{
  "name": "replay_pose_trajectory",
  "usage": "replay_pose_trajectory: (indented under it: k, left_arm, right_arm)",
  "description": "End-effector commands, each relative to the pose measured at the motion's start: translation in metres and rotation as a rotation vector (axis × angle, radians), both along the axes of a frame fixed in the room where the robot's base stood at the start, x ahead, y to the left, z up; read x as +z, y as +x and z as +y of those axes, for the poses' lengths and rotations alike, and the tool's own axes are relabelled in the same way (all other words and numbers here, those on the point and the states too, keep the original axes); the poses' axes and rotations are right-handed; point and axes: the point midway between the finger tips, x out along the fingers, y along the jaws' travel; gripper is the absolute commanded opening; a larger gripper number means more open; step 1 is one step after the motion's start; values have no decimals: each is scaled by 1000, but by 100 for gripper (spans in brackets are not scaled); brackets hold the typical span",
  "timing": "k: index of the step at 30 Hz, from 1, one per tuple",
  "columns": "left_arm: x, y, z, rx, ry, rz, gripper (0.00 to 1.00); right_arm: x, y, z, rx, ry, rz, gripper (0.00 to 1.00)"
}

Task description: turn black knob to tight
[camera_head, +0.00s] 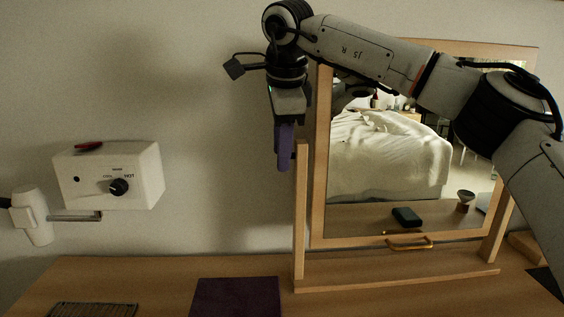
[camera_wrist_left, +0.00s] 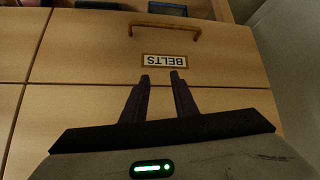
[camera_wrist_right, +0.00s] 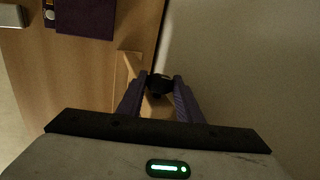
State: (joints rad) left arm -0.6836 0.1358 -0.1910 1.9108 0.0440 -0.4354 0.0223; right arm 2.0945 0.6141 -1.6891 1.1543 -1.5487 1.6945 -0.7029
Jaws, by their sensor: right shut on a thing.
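A black knob (camera_wrist_right: 160,83) sits between the fingertips of my right gripper (camera_wrist_right: 160,82) in the right wrist view, at the side of the wooden mirror stand. In the head view my right gripper (camera_head: 284,162) points down beside the top of the stand's left post (camera_head: 300,225), and its fingers hide most of the knob. It is shut on the knob. The mirror (camera_head: 385,180) stands in its wooden frame, right of the gripper. My left gripper (camera_wrist_left: 162,78) shows only in its wrist view, open and empty, in front of a drawer front labelled BELTS (camera_wrist_left: 164,61).
A white wall box (camera_head: 140,172) with a dark dial and a hair dryer (camera_head: 32,215) are at the left. A purple mat (camera_head: 236,297) and a dark slatted mat (camera_head: 95,309) lie on the wooden top. The wall is close behind the mirror.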

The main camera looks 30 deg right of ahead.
Motion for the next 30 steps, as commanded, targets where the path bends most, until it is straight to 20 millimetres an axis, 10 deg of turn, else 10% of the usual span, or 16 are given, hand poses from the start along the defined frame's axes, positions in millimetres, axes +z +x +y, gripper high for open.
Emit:
replay_pose_trajectory:
  k: [8,30]
  left_arm:
    - [-59,-1,-3,-13,8,9,26]
    - [-81,5,-19,-32,-16,-11,26]
  right_arm:
    - [-9,-3,2,3,-91,-199,10]
    - [-3,-6,3,0,-204,-434,10]
